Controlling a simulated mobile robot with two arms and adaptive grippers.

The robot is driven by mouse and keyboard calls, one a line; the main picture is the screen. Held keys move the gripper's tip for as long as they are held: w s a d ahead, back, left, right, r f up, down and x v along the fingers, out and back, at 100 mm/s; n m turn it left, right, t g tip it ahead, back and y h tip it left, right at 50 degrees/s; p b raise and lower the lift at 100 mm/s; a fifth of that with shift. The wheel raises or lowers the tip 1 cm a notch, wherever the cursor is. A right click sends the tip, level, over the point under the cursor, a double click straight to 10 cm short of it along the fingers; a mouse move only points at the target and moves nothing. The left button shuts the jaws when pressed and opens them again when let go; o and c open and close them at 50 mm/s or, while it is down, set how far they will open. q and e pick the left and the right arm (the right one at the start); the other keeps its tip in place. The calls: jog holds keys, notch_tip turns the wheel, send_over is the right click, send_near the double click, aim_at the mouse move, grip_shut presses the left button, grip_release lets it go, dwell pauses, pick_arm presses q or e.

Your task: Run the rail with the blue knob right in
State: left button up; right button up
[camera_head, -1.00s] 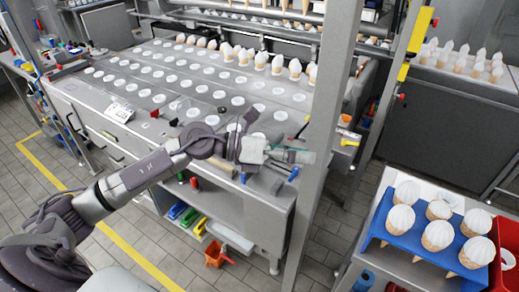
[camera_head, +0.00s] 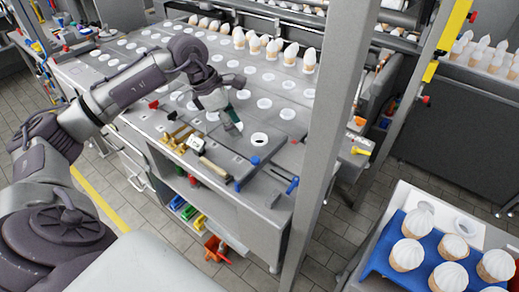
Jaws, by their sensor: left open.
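Blue knobs show near the front right corner of the grey machine table. One blue knob (camera_head: 255,160) sits by a thin dark rail (camera_head: 270,155) that runs obliquely over the table top. Another blue knob (camera_head: 292,185) stands at the front edge, further right. I cannot tell how far either rail is in. My left gripper (camera_head: 230,122) is open over the table, pointing down, behind and left of the blue knobs and apart from them. Its fingers are small and partly merge with the table behind. My right gripper is out of view.
Red (camera_head: 153,104) and dark knobs and brass-coloured parts (camera_head: 180,137) lie along the table's front left. Cones (camera_head: 285,52) stand in rows behind. A metal post (camera_head: 335,120) rises right of the rails. A blue tray (camera_head: 420,250) of cones is at lower right.

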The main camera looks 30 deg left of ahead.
pick_arm(q)
jog(key=p, duration=0.2)
send_near(255, 159)
jog(key=f, duration=0.2)
jog(key=x, duration=0.2)
jog(key=p+x, duration=0.1)
jog(key=x, duration=0.1)
jog(key=p+x, duration=0.1)
jog(key=x, duration=0.1)
jog(key=shift+w+d+f, duration=0.15)
jog(key=shift+w+d, duration=0.2)
jog(key=shift+f, duration=0.25)
grip_shut()
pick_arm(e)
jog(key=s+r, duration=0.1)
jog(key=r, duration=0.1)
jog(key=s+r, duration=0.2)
